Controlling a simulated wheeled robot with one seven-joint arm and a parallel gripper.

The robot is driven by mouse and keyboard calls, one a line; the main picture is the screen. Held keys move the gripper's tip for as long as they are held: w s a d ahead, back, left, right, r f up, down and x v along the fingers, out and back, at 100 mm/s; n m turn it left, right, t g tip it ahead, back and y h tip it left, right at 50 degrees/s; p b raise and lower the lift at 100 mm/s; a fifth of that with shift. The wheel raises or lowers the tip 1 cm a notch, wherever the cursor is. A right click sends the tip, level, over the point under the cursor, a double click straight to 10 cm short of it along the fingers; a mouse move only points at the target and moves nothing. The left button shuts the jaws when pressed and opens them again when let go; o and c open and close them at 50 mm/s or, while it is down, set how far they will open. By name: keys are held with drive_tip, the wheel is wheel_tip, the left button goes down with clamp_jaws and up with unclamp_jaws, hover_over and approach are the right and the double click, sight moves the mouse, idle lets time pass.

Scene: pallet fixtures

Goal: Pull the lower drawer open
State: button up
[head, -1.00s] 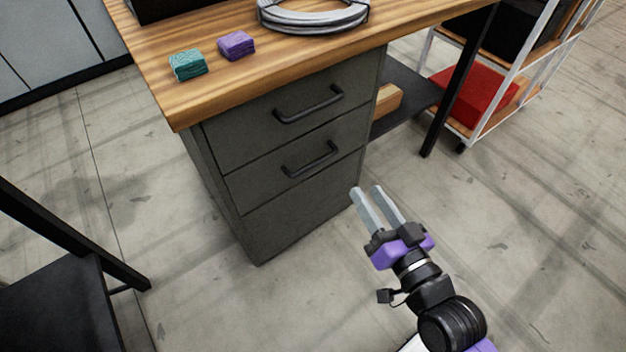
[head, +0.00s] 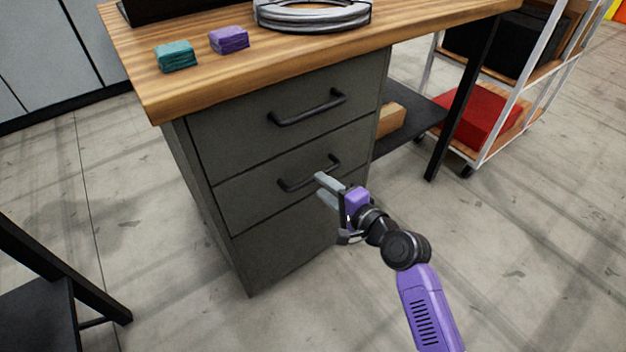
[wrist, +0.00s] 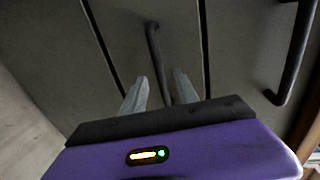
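The grey cabinet under the desk has an upper drawer (head: 250,130) and a lower drawer (head: 245,200), both flush with its front. The lower drawer's dark bar handle (head: 296,186) has its right part close to my gripper (head: 324,187). My gripper is open, with its two pale fingers apart. In the wrist view the lower handle (wrist: 154,50) runs into the gap between the fingertips (wrist: 162,82). I cannot tell whether the fingers reach past the bar or touch it.
The upper drawer's handle (head: 307,108) sits just above. A wooden desktop (head: 200,90) overhangs the cabinet and carries a teal block (head: 176,56), a purple block (head: 229,39) and a coiled cable (head: 312,16).

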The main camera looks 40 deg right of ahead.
drive_tip(key=shift+b+x, duration=0.5)
drive_tip(key=shift+x, duration=2.1)
clamp_jaws()
